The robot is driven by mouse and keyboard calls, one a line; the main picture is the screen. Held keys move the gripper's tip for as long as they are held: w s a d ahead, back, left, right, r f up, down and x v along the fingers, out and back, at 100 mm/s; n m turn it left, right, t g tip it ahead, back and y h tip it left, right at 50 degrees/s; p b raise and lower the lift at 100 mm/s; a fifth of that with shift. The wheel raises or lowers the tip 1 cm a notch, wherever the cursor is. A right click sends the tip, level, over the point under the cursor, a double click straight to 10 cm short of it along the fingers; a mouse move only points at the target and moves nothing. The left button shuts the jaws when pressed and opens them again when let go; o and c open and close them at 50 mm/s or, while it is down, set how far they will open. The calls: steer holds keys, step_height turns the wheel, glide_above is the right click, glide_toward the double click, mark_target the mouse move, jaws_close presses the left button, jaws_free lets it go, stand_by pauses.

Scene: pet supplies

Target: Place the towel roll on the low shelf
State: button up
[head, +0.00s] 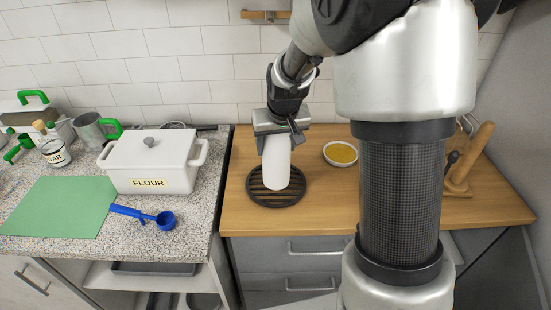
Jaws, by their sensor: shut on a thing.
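The towel roll (276,165) is a white upright cylinder, slightly tilted in the view. My gripper (279,132) is above it and shut on its top end. The roll's lower end overlaps a round black slatted trivet (262,197) on the wooden counter; I cannot tell whether it touches it. A low open shelf (100,276) shows under the speckled counter at lower left, with a dark flat tray (155,268) on it. Much of the shelf is hidden by the counter top.
A white FLOUR box (152,165), a blue scoop (150,215) and a green mat (60,205) occupy the speckled counter. A yellow-filled bowl (340,154) and a wooden stand (468,160) are on the wooden counter. Grey drawers (290,262) sit below it.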

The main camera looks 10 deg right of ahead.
steer(key=shift+f, duration=1.9)
steer(key=shift+f, duration=0.2)
steer(key=o, duration=1.1)
steer(key=shift+r, duration=0.1)
